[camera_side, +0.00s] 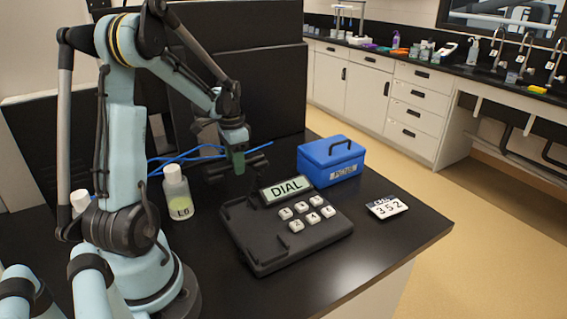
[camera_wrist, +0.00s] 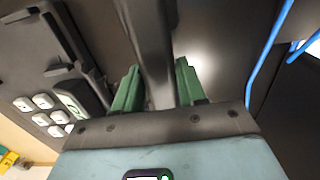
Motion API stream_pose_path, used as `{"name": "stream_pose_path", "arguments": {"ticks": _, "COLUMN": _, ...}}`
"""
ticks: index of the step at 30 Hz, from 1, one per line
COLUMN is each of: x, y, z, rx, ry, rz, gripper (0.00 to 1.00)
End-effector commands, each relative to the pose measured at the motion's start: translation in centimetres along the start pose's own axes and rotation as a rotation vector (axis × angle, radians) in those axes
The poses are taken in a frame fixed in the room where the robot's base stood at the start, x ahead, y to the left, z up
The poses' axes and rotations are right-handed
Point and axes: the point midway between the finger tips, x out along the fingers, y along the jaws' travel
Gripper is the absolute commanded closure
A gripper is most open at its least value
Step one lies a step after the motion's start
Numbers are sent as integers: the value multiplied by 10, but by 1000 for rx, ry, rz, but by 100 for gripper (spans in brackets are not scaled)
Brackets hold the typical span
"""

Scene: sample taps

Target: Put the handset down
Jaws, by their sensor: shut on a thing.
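My gripper (camera_side: 237,158) has green fingers and is shut on the dark handset (camera_side: 258,161), above the table behind the phone base. In the wrist view the handset (camera_wrist: 150,45) runs between the two green fingers (camera_wrist: 157,88). The black phone base (camera_side: 262,252) lies on the table, with a display (camera_side: 286,189) reading DIAL and several white keys (camera_side: 307,212). The cradle (camera_side: 240,222) on its left side is empty. The base also shows at the left of the wrist view (camera_wrist: 30,60). A white card (camera_side: 387,206) reading 352 lies right of the base.
A blue box (camera_side: 331,162) with a handle stands behind the base. A white-capped bottle (camera_side: 178,195) stands at the left, near blue cables (camera_side: 180,156). Table is clear around the card, up to its right edge.

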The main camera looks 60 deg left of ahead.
Motion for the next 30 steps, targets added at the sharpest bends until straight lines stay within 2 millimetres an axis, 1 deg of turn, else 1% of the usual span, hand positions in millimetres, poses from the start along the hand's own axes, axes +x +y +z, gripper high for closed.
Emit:
{"name": "stream_pose_path", "arguments": {"ticks": 2, "x": 5, "y": -1, "z": 0, "rx": 0, "ry": 0, "rz": 0, "gripper": 95}}
{"name": "stream_pose_path", "arguments": {"ticks": 7, "x": 28, "y": -1, "z": 0, "rx": 1, "ry": 0, "rz": 0, "gripper": 95}}
{"name": "stream_pose_path", "arguments": {"ticks": 10, "x": 37, "y": -1, "z": 0, "rx": 0, "ry": 0, "rz": 0, "gripper": 95}}
{"name": "stream_pose_path", "arguments": {"ticks": 12, "x": 40, "y": -1, "z": 0, "rx": 0, "ry": 0, "rz": 0, "gripper": 95}}
{"name": "stream_pose_path", "arguments": {"ticks": 23, "x": 43, "y": -1, "z": 0, "rx": 0, "ry": 0, "rz": 0, "gripper": 95}}
{"name": "stream_pose_path", "arguments": {"ticks": 24, "x": 44, "y": -1, "z": 0, "rx": 0, "ry": 0, "rz": 0, "gripper": 58}}
{"name": "stream_pose_path", "arguments": {"ticks": 29, "x": 43, "y": 0, "z": 0, "rx": 0, "ry": 0, "rz": 0, "gripper": 34}}
{"name": "stream_pose_path", "arguments": {"ticks": 30, "x": 43, "y": 0, "z": 0, "rx": 0, "ry": 0, "rz": 0, "gripper": 34}}
